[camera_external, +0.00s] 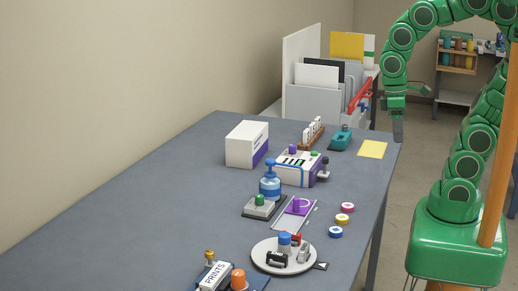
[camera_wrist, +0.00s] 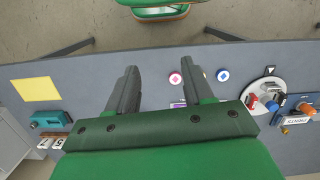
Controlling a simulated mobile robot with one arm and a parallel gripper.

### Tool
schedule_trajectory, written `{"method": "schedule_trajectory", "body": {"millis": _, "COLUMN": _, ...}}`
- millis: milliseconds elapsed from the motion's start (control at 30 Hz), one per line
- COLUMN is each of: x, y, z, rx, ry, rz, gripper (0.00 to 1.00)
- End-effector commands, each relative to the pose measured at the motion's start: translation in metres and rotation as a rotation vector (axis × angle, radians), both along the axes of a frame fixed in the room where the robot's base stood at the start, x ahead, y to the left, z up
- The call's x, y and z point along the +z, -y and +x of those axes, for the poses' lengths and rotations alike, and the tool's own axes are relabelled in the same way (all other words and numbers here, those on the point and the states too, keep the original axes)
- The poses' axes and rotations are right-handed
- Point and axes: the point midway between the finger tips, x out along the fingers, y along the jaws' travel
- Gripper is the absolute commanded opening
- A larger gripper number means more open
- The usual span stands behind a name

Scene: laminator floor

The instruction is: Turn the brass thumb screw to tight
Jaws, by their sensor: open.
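A small brass-coloured knob (camera_external: 209,256), which looks like the brass thumb screw, stands at the near end of the table beside the blue device labelled PRINTS (camera_external: 216,277). It also shows small at the lower right of the wrist view (camera_wrist: 285,131). Whether it is tight or loose cannot be told. My gripper (camera_external: 398,136) hangs by the right table edge at the far end, well away from the knob. In the wrist view its two grey fingers (camera_wrist: 160,72) are apart with nothing between them.
An orange knob (camera_external: 238,278) is close to the brass one. A round white tray (camera_external: 262,259) with stamps stands nearby. A purple-topped device (camera_external: 296,171), a white box (camera_external: 241,148) and a blue pump bottle (camera_external: 270,184) stand farther back. The left part of the table is clear.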

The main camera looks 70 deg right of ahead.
Motion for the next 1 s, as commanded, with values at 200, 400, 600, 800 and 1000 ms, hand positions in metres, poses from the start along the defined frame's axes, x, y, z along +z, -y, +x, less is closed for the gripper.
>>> {"method": "schedule_trajectory", "body": {"millis": 200, "x": 0.012, "y": -0.017, "z": 0.054, "rx": 0.169, "ry": 0.012, "rz": 0.015, "gripper": 0.51}}
{"method": "schedule_trajectory", "body": {"millis": 400, "x": 0.018, "y": -0.039, "z": 0.101, "rx": 0.323, "ry": 0.021, "rz": 0.028, "gripper": 0.51}}
{"method": "schedule_trajectory", "body": {"millis": 600, "x": 0.021, "y": -0.065, "z": 0.146, "rx": 0.477, "ry": 0.030, "rz": 0.041, "gripper": 0.51}}
{"method": "schedule_trajectory", "body": {"millis": 800, "x": 0.020, "y": -0.097, "z": 0.189, "rx": 0.633, "ry": 0.040, "rz": 0.053, "gripper": 0.51}}
{"method": "schedule_trajectory", "body": {"millis": 1000, "x": 0.015, "y": -0.134, "z": 0.229, "rx": 0.791, "ry": 0.049, "rz": 0.065, "gripper": 0.51}}
